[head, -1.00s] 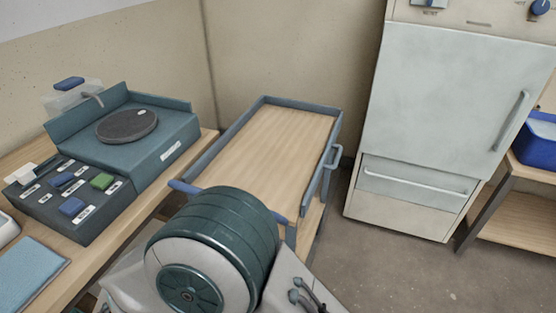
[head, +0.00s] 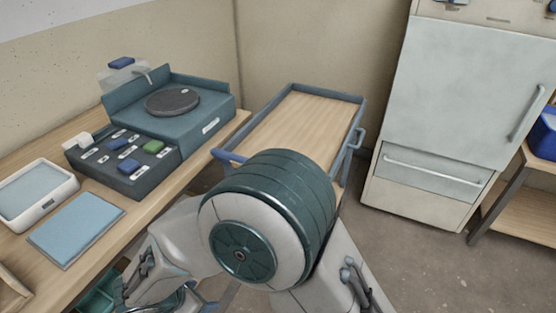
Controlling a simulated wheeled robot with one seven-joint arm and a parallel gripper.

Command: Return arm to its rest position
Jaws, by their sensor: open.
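My arm shows in the head view, with a large teal and white joint (head: 268,215) at the bottom centre. A pale link runs from it down to the left, to more of my arm at the bottom edge. Another pale link goes down to the right. The arm is folded close in front of my body, beside the workbench (head: 150,215). My gripper is not visible in this view, so what lies between its fingers cannot be seen.
A wooden-topped cart (head: 300,122) with a blue-grey rim stands behind the arm. The bench holds a teal wheel unit (head: 200,120), a block tray (head: 105,165), a white tray (head: 45,205) and a blue mat (head: 75,230). A pale cabinet (head: 455,95) stands right, with clear floor before it.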

